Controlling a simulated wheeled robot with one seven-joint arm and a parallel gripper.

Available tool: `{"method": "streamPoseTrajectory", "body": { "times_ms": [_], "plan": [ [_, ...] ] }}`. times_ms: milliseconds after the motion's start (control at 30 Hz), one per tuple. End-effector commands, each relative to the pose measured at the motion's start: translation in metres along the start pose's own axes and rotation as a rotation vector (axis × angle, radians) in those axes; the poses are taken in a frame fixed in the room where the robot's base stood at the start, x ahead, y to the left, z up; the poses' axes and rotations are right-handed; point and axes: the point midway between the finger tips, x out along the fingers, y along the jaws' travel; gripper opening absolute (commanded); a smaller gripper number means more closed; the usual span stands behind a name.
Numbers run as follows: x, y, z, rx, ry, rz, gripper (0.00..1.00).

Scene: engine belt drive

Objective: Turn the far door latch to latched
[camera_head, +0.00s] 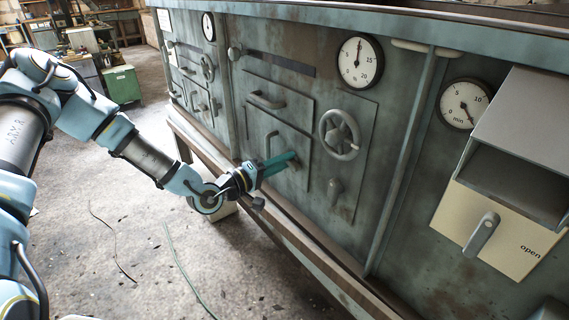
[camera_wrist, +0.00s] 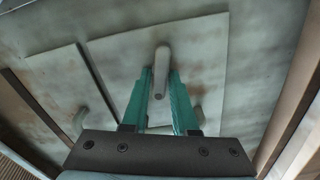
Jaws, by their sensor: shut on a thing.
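My gripper (camera_head: 292,158) reaches from the left to the grey-green machine front, at the lower right part of a rectangular door (camera_head: 262,124). In the wrist view my gripper (camera_wrist: 161,75) has its two green fingers on either side of a grey lever-shaped latch (camera_wrist: 162,58), shut on it. The latch runs about lengthwise between the fingers and its upper end shows beyond the tips. In the head view the fingers mostly hide this latch, so its angle against the door is hard to tell there.
A handwheel (camera_head: 340,134), another small latch (camera_head: 335,192) and a dial (camera_head: 360,61) are right of my gripper. A cream panel marked "open" (camera_head: 504,238) with a lever (camera_head: 482,234) is farther right. A ledge (camera_head: 262,218) runs below the door.

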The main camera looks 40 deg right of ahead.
Motion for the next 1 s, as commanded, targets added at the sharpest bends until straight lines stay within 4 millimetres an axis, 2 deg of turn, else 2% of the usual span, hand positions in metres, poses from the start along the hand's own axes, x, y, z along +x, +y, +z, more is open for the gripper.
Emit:
{"method": "streamPoseTrajectory", "body": {
  "times_ms": [400, 1000],
  "plan": [
    [-0.0002, -0.0025, -0.0001, -0.237, 0.001, 0.000, 0.00],
    [-0.0001, -0.0026, 0.0001, -0.288, 0.001, -0.001, 0.00]
  ]
}}
